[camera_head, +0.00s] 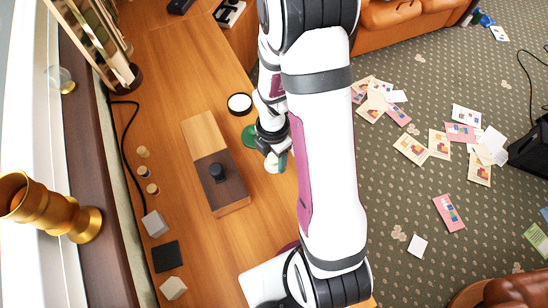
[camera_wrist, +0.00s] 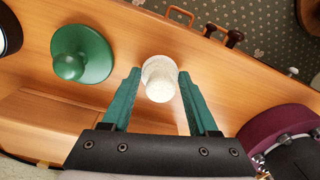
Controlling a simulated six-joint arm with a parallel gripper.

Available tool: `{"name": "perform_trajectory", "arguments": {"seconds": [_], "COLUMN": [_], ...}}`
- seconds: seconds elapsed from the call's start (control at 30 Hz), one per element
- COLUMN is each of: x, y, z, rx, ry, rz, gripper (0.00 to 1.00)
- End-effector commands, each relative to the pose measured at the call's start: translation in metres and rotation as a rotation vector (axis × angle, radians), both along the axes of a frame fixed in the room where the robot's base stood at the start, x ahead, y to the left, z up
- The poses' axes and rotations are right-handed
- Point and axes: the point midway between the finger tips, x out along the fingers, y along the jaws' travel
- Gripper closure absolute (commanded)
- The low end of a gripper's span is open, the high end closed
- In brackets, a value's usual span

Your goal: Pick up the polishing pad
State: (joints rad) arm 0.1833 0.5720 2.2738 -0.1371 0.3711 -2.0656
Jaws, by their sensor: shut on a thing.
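A white piece with a rounded knob and a wider round part (camera_wrist: 160,80) is between the green fingertips of my gripper (camera_wrist: 160,78) in the wrist view. My gripper is shut on it. In the head view my gripper (camera_head: 277,158) is low by the table's right edge, with the white piece (camera_head: 269,165) partly hidden by it. A green disc with a knob (camera_wrist: 80,55) stands left of the fingers, apart from them; it also shows in the head view (camera_head: 248,137). I cannot tell for certain which of these is the polishing pad.
A black-rimmed white round item (camera_head: 240,103) lies beyond the green disc. A two-tone wooden box with a black knob (camera_head: 217,171) stands to the left. Small blocks and a gold goblet (camera_head: 45,205) are farther left. Cards (camera_head: 410,148) litter the carpet.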

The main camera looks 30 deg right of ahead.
Motion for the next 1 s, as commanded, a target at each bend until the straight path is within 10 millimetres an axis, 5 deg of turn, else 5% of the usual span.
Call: {"name": "perform_trajectory", "arguments": {"seconds": [0.27, 0.7, 1.0], "x": [-0.001, -0.068, -0.079], "y": [-0.002, -0.076, -0.087], "z": [0.042, 0.099, 0.108], "rx": [0.001, 0.0, 0.002], "ry": [-0.003, -0.001, 0.001], "rz": [-0.001, -0.005, 0.001], "gripper": [0.95, 0.95, 0.95]}}
